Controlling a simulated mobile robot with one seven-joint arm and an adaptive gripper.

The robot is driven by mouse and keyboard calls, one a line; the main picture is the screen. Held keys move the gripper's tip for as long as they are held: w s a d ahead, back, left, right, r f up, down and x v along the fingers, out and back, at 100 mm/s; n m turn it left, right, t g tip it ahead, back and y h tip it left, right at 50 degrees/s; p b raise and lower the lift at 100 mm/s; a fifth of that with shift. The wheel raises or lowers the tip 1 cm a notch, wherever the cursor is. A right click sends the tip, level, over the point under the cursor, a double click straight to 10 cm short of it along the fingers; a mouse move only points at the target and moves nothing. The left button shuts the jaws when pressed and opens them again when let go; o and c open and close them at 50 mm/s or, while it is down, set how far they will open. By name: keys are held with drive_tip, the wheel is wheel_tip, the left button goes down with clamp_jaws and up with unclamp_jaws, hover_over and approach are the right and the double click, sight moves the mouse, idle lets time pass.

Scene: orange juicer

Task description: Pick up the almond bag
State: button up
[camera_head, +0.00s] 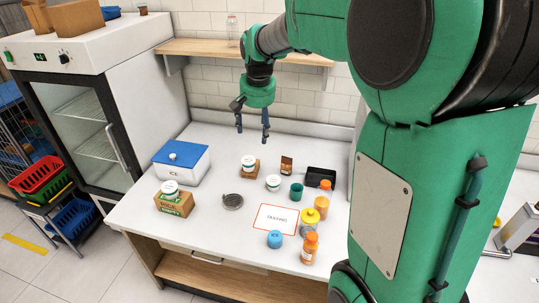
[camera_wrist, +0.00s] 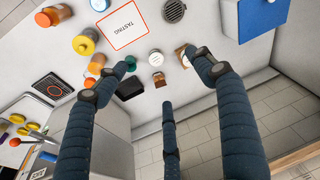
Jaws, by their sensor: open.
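A small brown bag (camera_head: 286,165), which looks like the almond bag, stands upright near the back of the white counter, left of a black tray. In the wrist view the brown bag (camera_wrist: 159,80) shows small, between the spread fingers, at some distance beyond them. My gripper (camera_head: 252,133) is open and empty, above the back of the counter and up and left of the bag in the head view. Its blue fingers (camera_wrist: 160,76) are spread wide in the wrist view. Nothing covers the bag, but its print is too small to read.
A black tray (camera_head: 321,178), teal cup (camera_head: 296,192), white-lidded jar (camera_head: 273,183) and another jar on a brown box (camera_head: 249,163) stand close around the bag. A blue-lidded white box (camera_head: 181,160) is at left. A wooden shelf (camera_head: 200,48) hangs on the wall behind my gripper.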

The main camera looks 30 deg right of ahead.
drive_tip(key=w+d+f+m+p, duration=0.2)
drive_tip(key=w+d+f+p, duration=0.15)
drive_tip(key=w+d, duration=0.4)
drive_tip(key=m+g+p, duration=0.3)
drive_tip(key=p, duration=0.3)
hover_over(287, 162)
drive_tip(key=w, duration=0.1)
wheel_tip(287, 162, down, 22)
drive_tip(key=shift+d+f+y, duration=0.15)
drive_tip(key=shift+d+y, duration=0.15)
drive_tip(key=shift+f, duration=4.3)
drive_tip(key=shift+f, duration=0.1)
drive_tip(key=shift+f, duration=2.5)
